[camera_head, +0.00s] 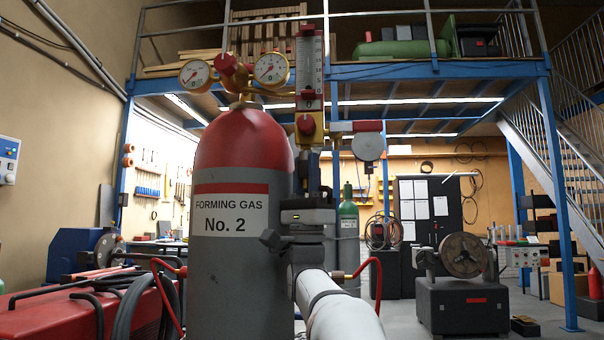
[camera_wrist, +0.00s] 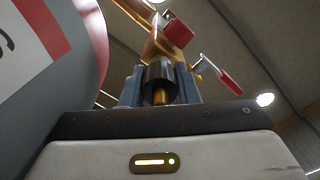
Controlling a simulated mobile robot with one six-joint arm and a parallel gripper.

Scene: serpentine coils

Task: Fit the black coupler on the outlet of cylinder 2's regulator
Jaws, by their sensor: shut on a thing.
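The grey cylinder (camera_head: 235,265) with a red shoulder is labelled "FORMING GAS No. 2". Its brass regulator (camera_head: 236,88) has two gauges and a red knob, with an upright flow tube (camera_head: 309,65) to the right. The lower brass block of the tube, with a red knob (camera_head: 305,123), is just above my gripper (camera_head: 307,170), which points up. In the wrist view, my gripper (camera_wrist: 160,92) is shut on the black coupler (camera_wrist: 160,73), a short dark cylinder with brass showing inside. The coupler is close under the brass body (camera_wrist: 160,44); I cannot tell whether they touch.
Red hoses (camera_head: 376,278) with brass ends show low on both sides of my arm. A red bench or case (camera_head: 70,310) with black cables is at lower left. A dark machine (camera_head: 462,300) stands at right, beside blue posts and stairs. A green cylinder (camera_head: 348,220) stands behind.

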